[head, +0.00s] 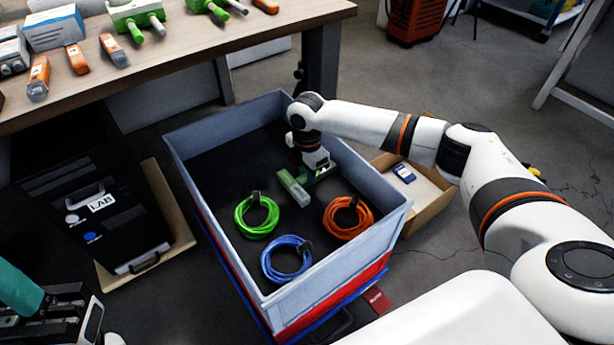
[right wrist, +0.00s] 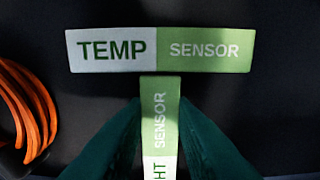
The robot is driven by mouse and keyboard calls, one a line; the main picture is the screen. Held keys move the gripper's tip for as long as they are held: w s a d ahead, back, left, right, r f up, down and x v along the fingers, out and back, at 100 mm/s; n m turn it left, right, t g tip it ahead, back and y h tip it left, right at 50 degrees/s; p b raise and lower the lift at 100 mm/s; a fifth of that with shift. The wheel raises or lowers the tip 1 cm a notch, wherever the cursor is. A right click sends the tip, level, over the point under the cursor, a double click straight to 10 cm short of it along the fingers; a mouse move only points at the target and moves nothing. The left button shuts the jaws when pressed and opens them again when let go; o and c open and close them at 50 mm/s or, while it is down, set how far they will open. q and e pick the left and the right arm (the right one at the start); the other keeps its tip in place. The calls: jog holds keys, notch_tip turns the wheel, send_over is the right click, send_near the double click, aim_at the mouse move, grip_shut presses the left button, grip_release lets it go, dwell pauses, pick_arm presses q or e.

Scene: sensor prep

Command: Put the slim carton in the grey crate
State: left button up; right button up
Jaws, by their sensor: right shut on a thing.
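The grey crate (head: 180,160) stands open in the middle of the head view, with a dark floor inside. My right gripper (head: 320,174) reaches down into it near its far right side. In the right wrist view its dark green fingers are shut on a slim white-and-green carton (right wrist: 160,120), lettered "SENSOR". Whether this carton touches the crate floor I cannot tell. Just beyond its end lies a white-and-green "TEMP SENSOR" carton (right wrist: 200,50), which also shows in the head view (head: 293,188). A teal part of my left gripper (head: 18,290) shows at the lower left edge; its jaw opening is unclear.
Green (head: 256,214), blue (head: 286,259) and orange (head: 348,217) cable coils lie in the crate's near half. A cardboard box (head: 425,190) stands right of it. A black LAB case (head: 110,215) stands left. A workbench (head: 200,50) with several devices is behind.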

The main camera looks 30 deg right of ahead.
jog(key=shift+r, duration=0.1)
jog(key=o, duration=0.9)
jog(key=shift+o, duration=0.2)
